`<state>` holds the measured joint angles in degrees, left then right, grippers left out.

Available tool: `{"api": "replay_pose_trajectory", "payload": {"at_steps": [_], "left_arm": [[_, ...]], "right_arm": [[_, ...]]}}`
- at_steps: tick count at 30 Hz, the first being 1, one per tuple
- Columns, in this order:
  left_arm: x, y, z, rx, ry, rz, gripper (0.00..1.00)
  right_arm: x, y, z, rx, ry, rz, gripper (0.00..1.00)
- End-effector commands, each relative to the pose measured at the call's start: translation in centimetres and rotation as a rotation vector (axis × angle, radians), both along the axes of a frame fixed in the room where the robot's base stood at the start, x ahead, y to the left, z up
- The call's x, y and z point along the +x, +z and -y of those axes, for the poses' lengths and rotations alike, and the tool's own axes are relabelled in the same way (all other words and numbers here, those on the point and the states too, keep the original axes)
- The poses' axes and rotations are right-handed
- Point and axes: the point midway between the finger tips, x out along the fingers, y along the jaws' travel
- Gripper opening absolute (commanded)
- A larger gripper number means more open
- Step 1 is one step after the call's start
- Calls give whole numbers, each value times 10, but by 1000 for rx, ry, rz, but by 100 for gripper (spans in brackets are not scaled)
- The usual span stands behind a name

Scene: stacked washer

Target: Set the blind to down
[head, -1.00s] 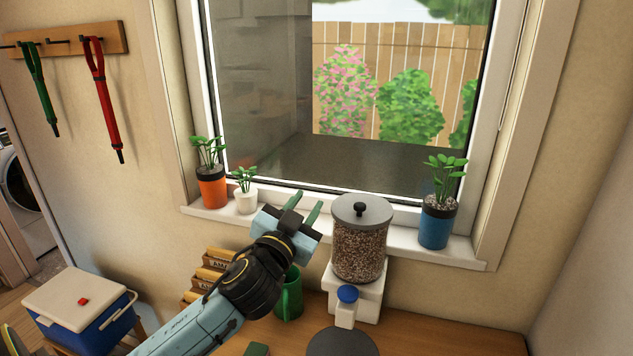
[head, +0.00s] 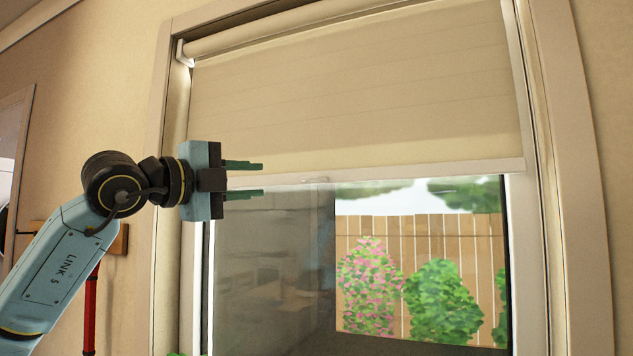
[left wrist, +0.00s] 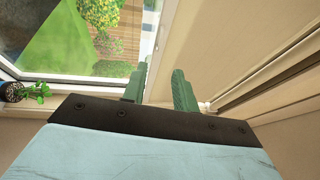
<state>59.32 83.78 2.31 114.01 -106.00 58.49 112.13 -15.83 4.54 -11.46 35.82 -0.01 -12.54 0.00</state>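The beige roller blind (head: 350,100) hangs partly lowered over the upper part of the window. Its pale bottom bar (head: 430,173) runs across the glass, and the glass below it is uncovered. My left gripper (head: 262,180) is at the left end of this bar, pointing right, with its two green fingers apart. In the head view the bar's left end lines up with the gap between the fingers; I cannot tell whether they touch it. The left wrist view shows the fingers (left wrist: 158,78) apart, with nothing clearly held between them. My right gripper is not in view.
The window frame (head: 580,200) surrounds the blind. A potted plant (left wrist: 30,92) shows at the left of the left wrist view. The space before the lower glass looks clear.

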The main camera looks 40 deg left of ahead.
Motion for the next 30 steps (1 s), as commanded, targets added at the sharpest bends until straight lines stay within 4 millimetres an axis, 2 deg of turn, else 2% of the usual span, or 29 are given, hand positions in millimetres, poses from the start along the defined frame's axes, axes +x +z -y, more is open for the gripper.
{"api": "replay_pose_trajectory", "payload": {"at_steps": [5, 10, 21, 25, 30], "left_arm": [[20, 6, 2, -2, -3, -2, 29], [50, 11, 6, -1, -6, -2, 29], [111, 16, 11, -2, -6, -2, 29], [123, 16, 12, 0, -6, -1, 29], [129, 15, 12, 1, -5, -1, 29]], "right_arm": [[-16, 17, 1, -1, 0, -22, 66], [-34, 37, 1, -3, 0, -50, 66], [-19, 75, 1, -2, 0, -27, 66], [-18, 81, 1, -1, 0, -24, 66], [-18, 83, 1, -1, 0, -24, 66]]}}
